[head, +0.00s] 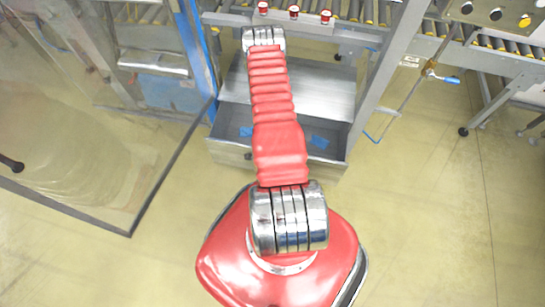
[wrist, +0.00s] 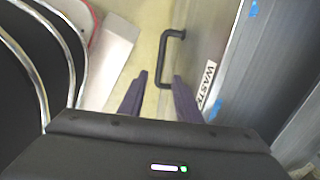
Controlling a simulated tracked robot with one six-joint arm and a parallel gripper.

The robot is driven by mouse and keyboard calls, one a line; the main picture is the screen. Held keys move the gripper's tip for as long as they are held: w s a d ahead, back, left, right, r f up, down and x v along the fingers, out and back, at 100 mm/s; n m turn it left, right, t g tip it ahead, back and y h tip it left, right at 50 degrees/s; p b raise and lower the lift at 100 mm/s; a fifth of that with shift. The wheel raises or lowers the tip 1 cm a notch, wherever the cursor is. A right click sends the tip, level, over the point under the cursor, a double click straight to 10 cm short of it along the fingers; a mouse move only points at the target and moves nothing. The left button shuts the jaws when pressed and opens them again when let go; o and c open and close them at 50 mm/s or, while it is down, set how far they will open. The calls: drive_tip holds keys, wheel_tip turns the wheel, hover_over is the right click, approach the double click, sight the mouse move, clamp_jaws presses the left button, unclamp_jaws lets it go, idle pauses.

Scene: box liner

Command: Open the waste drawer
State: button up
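The waste drawer (head: 325,172) stands pulled out from under the machine in the head view, with blue pieces showing inside. In the wrist view, its front (wrist: 208,40) carries a black bar handle (wrist: 163,60) and a white WASTE label (wrist: 207,84). My gripper (wrist: 159,76) is open, its two dark purple fingers apart and empty. The handle's near end shows between the fingertips in the picture, and most of the bar lies beyond them. I cannot tell whether the fingers are around it. The head view does not show the fingers, as my arm covers them.
A clear panel door (head: 130,225) in a dark frame stands open at the left. Roller conveyors (head: 490,42) and red-topped buttons (head: 294,12) are at the back. A blue-handled valve (head: 447,79) is at the right. The yellow floor at the right front is clear.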

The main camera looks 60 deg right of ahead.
drive_tip(key=shift+w+d+f, duration=0.15)
drive_tip(key=shift+d+f, duration=0.15)
drive_tip(key=shift+f, duration=1.35)
drive_tip(key=shift+w+d+f, duration=0.1)
drive_tip(key=shift+d+f, duration=0.2)
drive_tip(key=shift+f, duration=1.4)
drive_tip(key=shift+w+d+f, duration=0.15)
drive_tip(key=shift+d+f, duration=0.15)
drive_tip(key=shift+f, duration=1.35)
drive_tip(key=shift+c, duration=0.7)
clamp_jaws()
